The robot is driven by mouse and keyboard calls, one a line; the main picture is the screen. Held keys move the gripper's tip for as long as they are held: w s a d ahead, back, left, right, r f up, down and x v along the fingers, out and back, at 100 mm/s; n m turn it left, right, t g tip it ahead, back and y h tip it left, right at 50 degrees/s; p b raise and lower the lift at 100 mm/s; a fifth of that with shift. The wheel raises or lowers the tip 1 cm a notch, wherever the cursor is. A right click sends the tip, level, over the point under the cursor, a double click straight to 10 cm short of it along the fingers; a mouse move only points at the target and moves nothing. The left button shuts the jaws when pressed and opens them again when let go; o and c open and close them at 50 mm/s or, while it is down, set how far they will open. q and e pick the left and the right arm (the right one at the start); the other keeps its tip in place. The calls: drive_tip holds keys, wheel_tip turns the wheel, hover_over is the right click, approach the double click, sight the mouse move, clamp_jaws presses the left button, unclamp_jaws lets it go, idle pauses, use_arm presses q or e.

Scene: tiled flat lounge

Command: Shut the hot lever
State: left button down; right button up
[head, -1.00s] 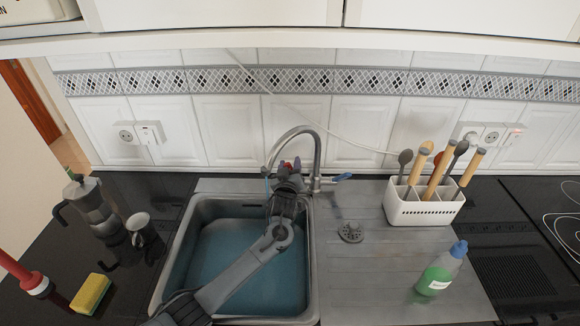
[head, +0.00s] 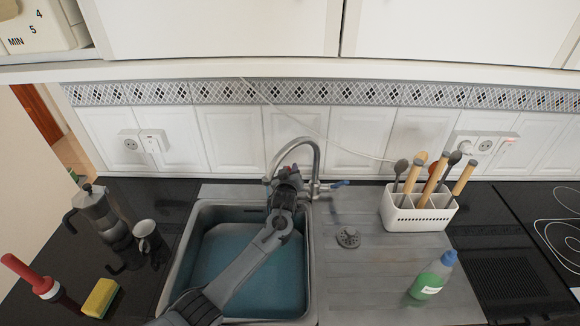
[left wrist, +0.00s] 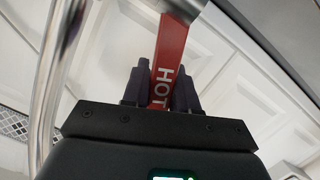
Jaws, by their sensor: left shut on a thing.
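The hot lever (left wrist: 170,52) is red with white letters "HOT" in the left wrist view. My left gripper (left wrist: 162,88) has its two dark fingers on either side of it and is shut on it. In the head view my left gripper (head: 289,174) is at the tap, and a bit of red shows there. The tap (head: 316,160) is a grey metal arched spout behind the sink. A lever with a blue end (head: 340,184) sticks out on the tap's right side. My right gripper is in neither view.
The sink (head: 190,240) holds blue water under my left arm. On the right are a white utensil holder (head: 418,218) and a green bottle (head: 432,278). A moka pot (head: 95,215), metal cup (head: 148,238), yellow sponge (head: 100,297) and red-handled plunger (head: 28,275) stand on the left.

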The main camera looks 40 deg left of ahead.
use_arm(q)
drive_tip(key=shift+f, duration=0.1)
drive_tip(key=c, duration=1)
unclamp_jaws()
drive_tip(key=shift+o, duration=0.2)
drive_tip(key=shift+s, duration=0.1)
drive_tip(key=p+v, duration=0.2)
drive_tip(key=v, duration=0.8)
drive_tip(key=shift+s+d, duration=0.2)
drive_tip(key=shift+s, duration=0.05)
